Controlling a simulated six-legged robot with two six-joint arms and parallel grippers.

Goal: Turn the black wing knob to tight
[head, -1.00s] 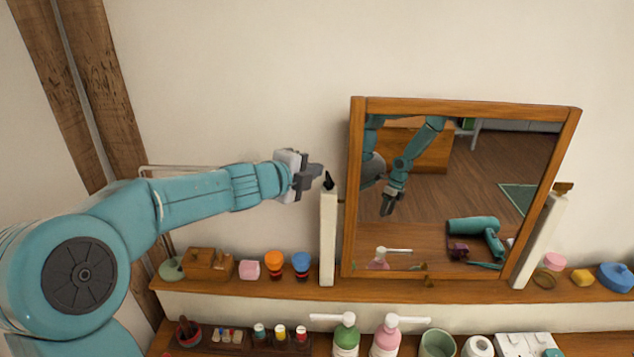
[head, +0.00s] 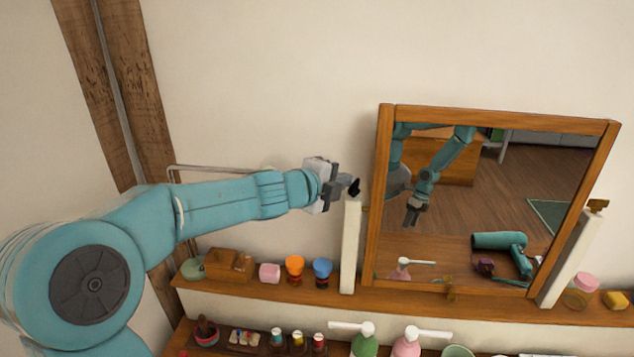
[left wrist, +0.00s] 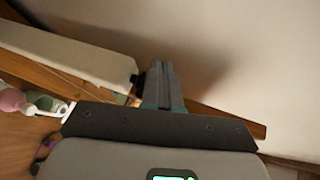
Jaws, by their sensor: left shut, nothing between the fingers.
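The black wing knob (head: 354,188) sits at the top of the white left post (head: 350,245) beside the tilting mirror (head: 384,190). My left gripper (head: 343,183) is level with the top of this post, just left of the knob. Its fingers are shut with nothing between them. The tips look very close to the knob; I cannot tell whether they touch it. In the left wrist view the shut fingers (left wrist: 164,86) point past the end of the pale post (left wrist: 70,52). The knob is not clear there. My right gripper is not in view.
The wooden shelf (head: 410,298) below holds an orange-topped jar (head: 295,267), a blue-topped jar (head: 322,269) and a pink item (head: 269,273). Pump bottles stand lower down. A wall rail (head: 215,170) runs behind my arm. The mirror reflects a teal arm and the room.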

